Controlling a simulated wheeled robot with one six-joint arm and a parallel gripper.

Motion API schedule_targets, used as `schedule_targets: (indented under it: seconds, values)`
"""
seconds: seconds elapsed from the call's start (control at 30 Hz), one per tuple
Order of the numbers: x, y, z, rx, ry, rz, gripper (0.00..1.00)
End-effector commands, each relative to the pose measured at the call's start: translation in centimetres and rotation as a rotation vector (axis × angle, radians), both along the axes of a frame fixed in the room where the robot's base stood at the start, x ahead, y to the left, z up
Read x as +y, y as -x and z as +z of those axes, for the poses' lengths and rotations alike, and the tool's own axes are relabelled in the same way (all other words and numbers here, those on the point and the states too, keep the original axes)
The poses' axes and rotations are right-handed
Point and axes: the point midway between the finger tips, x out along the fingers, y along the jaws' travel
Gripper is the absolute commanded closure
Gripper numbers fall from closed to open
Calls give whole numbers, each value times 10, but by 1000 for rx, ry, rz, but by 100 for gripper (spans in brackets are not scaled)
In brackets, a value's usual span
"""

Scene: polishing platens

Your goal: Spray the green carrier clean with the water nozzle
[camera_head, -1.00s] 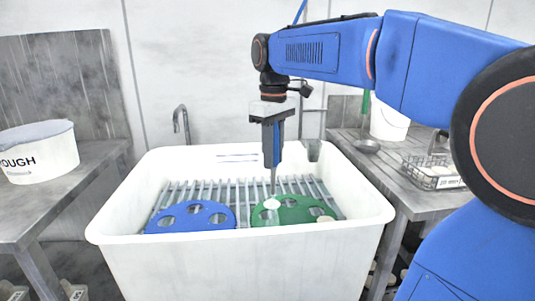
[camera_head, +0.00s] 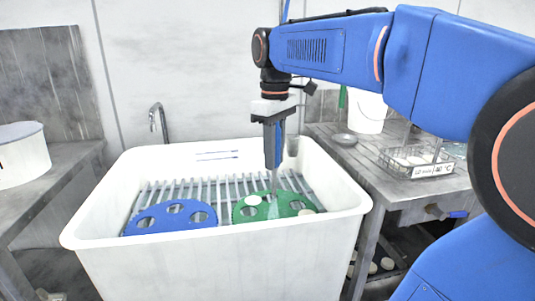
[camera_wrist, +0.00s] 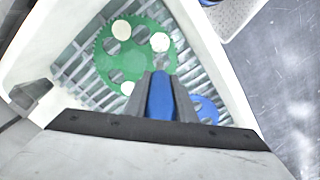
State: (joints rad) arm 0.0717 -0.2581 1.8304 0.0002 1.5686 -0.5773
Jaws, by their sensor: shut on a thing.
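The green carrier (camera_head: 285,207) is a toothed disc with round holes, lying flat on the grey slatted rack inside the white sink. In the wrist view the carrier (camera_wrist: 133,58) shows pale round discs in some holes. My gripper (camera_head: 273,165) points down above it, shut on the blue water nozzle (camera_wrist: 160,97). The nozzle's thin tip reaches down over the carrier. A pale streak shows below the tip; I cannot tell for sure whether it is water. The tip is hidden in the wrist view.
A blue carrier (camera_head: 172,222) lies on the rack (camera_head: 160,193) left of the green one. The white sink (camera_head: 215,262) has raised walls all around. A tap (camera_head: 153,112) stands behind it. A wire basket (camera_head: 415,165) and white bucket (camera_head: 366,112) stand on the right bench.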

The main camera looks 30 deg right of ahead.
Motion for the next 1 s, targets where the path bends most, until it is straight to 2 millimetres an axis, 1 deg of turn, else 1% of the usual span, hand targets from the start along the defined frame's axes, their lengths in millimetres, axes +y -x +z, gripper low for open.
schedule_targets:
  seconds: [0.2, 0.5, 1.0]
  values:
    - [-9, 12, 0, 0, 0, -2, 99]
    - [-19, 24, 0, 0, 0, -1, 99]
    - [-19, 25, 0, 0, 0, 0, 99]
